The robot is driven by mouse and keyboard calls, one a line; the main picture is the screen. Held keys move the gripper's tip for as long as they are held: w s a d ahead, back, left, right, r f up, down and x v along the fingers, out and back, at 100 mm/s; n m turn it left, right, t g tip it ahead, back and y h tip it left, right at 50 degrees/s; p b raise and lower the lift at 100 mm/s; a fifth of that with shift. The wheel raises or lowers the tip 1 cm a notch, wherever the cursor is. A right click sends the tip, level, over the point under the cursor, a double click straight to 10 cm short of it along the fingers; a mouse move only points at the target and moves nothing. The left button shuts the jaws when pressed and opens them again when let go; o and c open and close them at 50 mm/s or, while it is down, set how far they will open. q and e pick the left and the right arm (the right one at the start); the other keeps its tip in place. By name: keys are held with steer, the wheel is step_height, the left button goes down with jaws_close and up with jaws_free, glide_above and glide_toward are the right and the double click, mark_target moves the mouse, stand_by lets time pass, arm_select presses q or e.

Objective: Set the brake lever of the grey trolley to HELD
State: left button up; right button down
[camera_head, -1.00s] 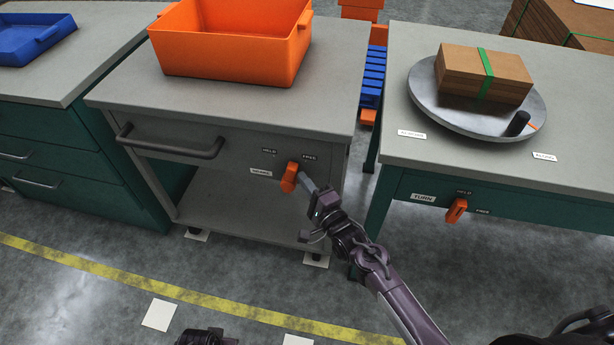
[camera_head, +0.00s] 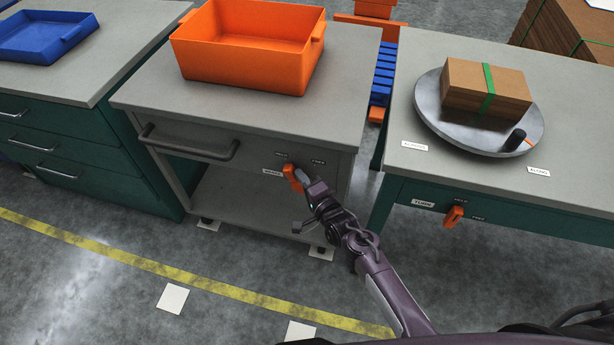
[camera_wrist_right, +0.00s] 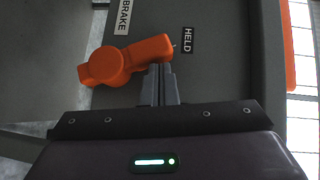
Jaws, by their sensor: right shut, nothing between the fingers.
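The grey trolley (camera_head: 340,128) stands in the middle of the head view. Its orange brake lever (camera_head: 294,178) is on the front panel, by the BRAKE label (camera_head: 272,171). The lever's arm points up and left toward the HELD label (camera_head: 281,154), away from the FREE label (camera_head: 318,162). In the right wrist view the lever (camera_wrist_right: 104,67) has its tip close to the HELD label (camera_wrist_right: 187,40). My right gripper (camera_head: 303,174) is shut and empty. Its fingertips (camera_wrist_right: 160,70) are against or very close to the side of the lever's arm. My left gripper is out of view.
An orange bin (camera_head: 245,68) sits on the trolley, and a bar handle (camera_head: 190,150) sticks out of its front. The table at right has a turntable (camera_head: 432,100) with brown boards and another orange lever (camera_head: 453,216). A blue tray (camera_head: 40,42) lies on the left bench.

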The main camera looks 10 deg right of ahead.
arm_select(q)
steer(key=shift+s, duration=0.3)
arm_select(e)
steer(key=shift+w+a+r, duration=0.1)
steer(key=shift+w+a, duration=0.05)
steer(key=shift+a, duration=0.2)
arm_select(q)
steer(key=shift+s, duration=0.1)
arm_select(e)
steer(key=shift+a+r, duration=0.1)
steer(key=shift+r, duration=0.1)
